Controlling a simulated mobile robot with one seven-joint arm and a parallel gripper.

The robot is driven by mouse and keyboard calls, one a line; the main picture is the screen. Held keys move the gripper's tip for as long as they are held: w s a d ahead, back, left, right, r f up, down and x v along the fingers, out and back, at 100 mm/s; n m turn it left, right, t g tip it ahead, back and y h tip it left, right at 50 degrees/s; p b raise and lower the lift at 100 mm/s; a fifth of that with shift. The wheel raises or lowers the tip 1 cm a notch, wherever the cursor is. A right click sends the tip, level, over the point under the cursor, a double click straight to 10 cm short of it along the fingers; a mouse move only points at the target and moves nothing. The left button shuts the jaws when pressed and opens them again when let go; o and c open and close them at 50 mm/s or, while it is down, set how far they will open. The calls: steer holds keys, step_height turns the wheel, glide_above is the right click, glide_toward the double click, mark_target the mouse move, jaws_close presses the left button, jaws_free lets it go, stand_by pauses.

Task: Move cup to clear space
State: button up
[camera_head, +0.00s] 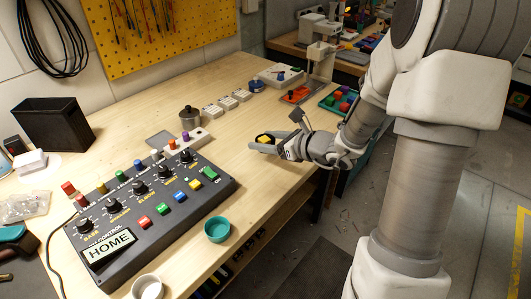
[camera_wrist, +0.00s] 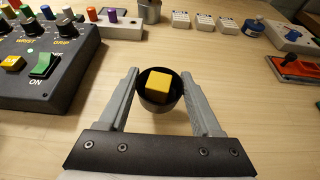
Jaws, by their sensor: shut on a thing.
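My gripper (camera_wrist: 160,85) is shut on a small dark cup (camera_wrist: 157,106), with one finger on each side of it. A yellow cube (camera_wrist: 160,80) sits inside the cup. In the head view, my gripper (camera_head: 264,144) is over the right part of the wooden bench, near its front edge. The yellow cube shows there as a small patch (camera_head: 264,138), and the fingers mostly hide the cup. I cannot tell whether the cup touches the bench or is slightly above it.
A control box (camera_head: 150,205) with knobs and buttons fills the left bench. A teal cup (camera_head: 217,229), a white cup (camera_head: 147,287) and a metal pot (camera_head: 190,117) stand near it. Small white boxes (camera_head: 227,103) and an orange tray (camera_head: 297,93) lie farther back. Bare wood surrounds my gripper.

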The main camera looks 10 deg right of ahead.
mark_target(266, 159)
steer(key=shift+f+b, duration=0.4)
steer(key=shift+f, duration=1.5)
steer(key=shift+f, duration=0.2)
steer(key=o, duration=1.5)
steer(key=shift+r, duration=0.1)
steer(key=shift+r, duration=0.2)
steer(key=p+v, duration=0.2)
steer(key=v, duration=1)
